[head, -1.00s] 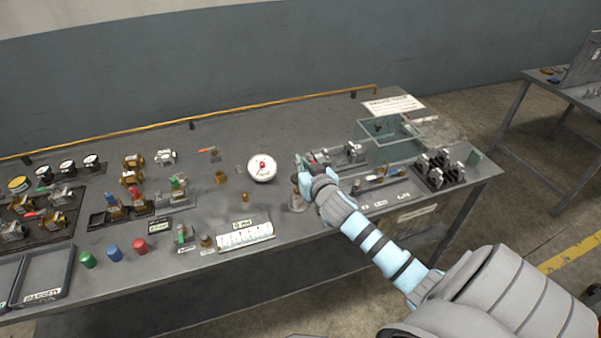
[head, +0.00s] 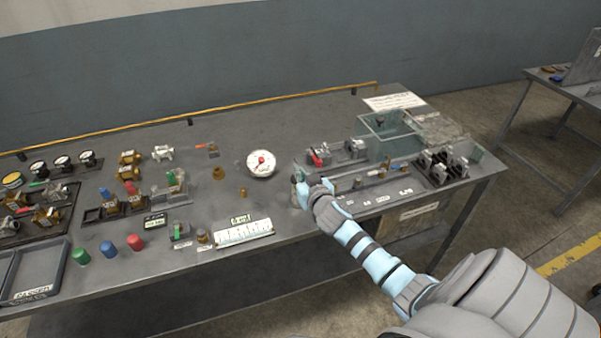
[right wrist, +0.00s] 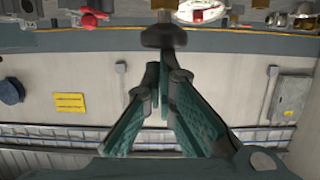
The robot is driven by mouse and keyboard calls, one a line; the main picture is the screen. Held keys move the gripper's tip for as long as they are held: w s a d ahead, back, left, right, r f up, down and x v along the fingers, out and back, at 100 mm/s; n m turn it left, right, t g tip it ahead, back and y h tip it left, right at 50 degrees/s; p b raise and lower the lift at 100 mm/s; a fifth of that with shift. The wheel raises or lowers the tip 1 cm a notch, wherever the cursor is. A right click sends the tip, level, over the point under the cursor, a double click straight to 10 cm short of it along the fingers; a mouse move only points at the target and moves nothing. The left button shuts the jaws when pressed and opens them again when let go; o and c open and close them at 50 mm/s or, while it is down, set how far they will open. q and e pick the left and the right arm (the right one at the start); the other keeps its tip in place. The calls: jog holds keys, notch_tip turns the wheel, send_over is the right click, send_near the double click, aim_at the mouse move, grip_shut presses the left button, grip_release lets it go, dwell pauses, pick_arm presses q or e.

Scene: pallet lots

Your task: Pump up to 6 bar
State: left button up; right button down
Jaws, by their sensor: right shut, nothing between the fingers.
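A round white gauge (head: 261,163) with a red centre sits on the grey bench; its reading is too small to tell. It also shows at the top edge of the right wrist view (right wrist: 203,10). My right gripper (head: 306,188) is just right of and nearer than the gauge, low over the bench. In the right wrist view its fingers (right wrist: 165,78) are shut and empty, with a dark rounded knob (right wrist: 163,36) right at their tips. Whether they touch it I cannot tell. The pump body below is mostly hidden by the gripper. My left gripper is out of view.
A red-handled valve fixture (head: 318,157) and a clear guard box (head: 388,138) stand behind and right of the gripper. A white scale plate (head: 243,233), coloured caps (head: 108,249) and several brass fittings lie to the left.

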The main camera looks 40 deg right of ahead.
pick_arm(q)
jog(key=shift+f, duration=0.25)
pick_arm(e)
jog(key=shift+s+f, duration=0.1)
jog(key=shift+f, duration=0.3)
notch_tip(320, 180, up, 5)
jog(key=p, duration=0.5)
jog(key=shift+r, duration=0.1)
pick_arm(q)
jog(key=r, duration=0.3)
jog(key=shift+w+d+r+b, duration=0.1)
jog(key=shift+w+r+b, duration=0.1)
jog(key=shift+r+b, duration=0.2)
pick_arm(e)
jog(key=f+v, duration=0.1)
jog(key=v, duration=0.8)
jog(key=shift+s+a, duration=0.2)
jog(key=shift+s, duration=0.15)
jog(key=shift+r, duration=0.1)
dwell(0.4)
pick_arm(q)
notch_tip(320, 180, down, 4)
jog(key=b, duration=0.4)
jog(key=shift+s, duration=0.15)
pick_arm(e)
notch_tip(320, 180, up, 3)
jog(key=shift+s+d+r, duration=0.1)
jog(key=shift+d+r, duration=0.1)
jog(key=shift+r, duration=0.05)
